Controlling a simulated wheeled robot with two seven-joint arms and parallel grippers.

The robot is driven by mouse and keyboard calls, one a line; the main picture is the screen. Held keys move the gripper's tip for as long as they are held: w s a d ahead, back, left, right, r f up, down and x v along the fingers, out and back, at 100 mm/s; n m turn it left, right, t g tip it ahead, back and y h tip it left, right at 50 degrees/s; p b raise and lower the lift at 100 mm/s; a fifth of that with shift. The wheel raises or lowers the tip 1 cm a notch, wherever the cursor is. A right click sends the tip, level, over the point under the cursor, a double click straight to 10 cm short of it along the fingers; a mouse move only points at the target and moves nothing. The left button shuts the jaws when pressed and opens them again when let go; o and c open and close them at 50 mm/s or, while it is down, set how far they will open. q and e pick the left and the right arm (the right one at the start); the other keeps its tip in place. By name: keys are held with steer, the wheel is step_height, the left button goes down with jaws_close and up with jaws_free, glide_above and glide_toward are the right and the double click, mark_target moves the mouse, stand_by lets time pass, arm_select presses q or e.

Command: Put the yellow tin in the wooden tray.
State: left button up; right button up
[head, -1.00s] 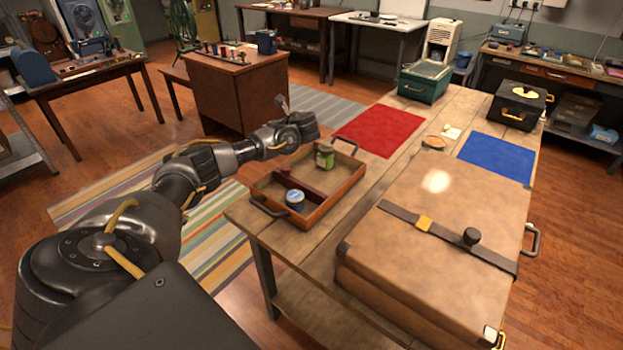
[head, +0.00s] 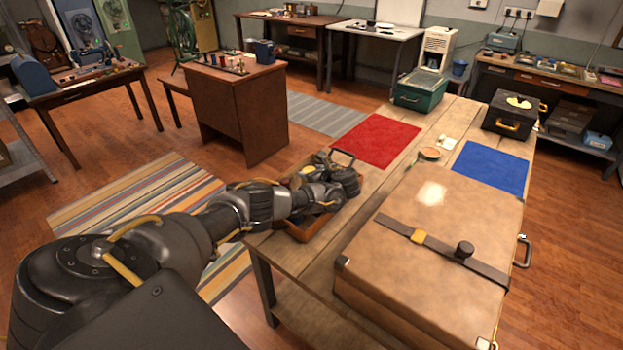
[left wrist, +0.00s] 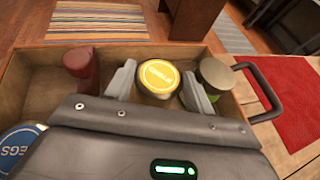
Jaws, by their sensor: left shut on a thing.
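The yellow tin (left wrist: 158,78) shows its yellow lid in the left wrist view, between the two grey fingers of my left gripper (left wrist: 158,88). My left gripper is shut on it. The tin is within the outline of the wooden tray (left wrist: 25,75); its base is hidden, so I cannot tell whether it touches the floor. In the head view my left gripper (head: 328,180) is over the tray (head: 318,232) and hides most of it. My right gripper is not in view.
In the tray, a green jar (left wrist: 215,75) stands just right of the fingers. A dark red object (left wrist: 82,68) is to their left, and a blue-lidded tin (left wrist: 18,140) is at lower left. A large tan case (head: 430,240) lies on the workbench beside the tray.

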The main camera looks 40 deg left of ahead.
arm_select(q)
steer(key=shift+f, duration=1.4)
steer(key=shift+f, duration=0.15)
steer(key=o, duration=0.7)
steer(key=shift+r, duration=0.25)
steer(key=p+v, duration=0.1)
steer(key=v, duration=0.6)
steer(key=shift+d, duration=0.2)
steer(key=shift+s, duration=0.1)
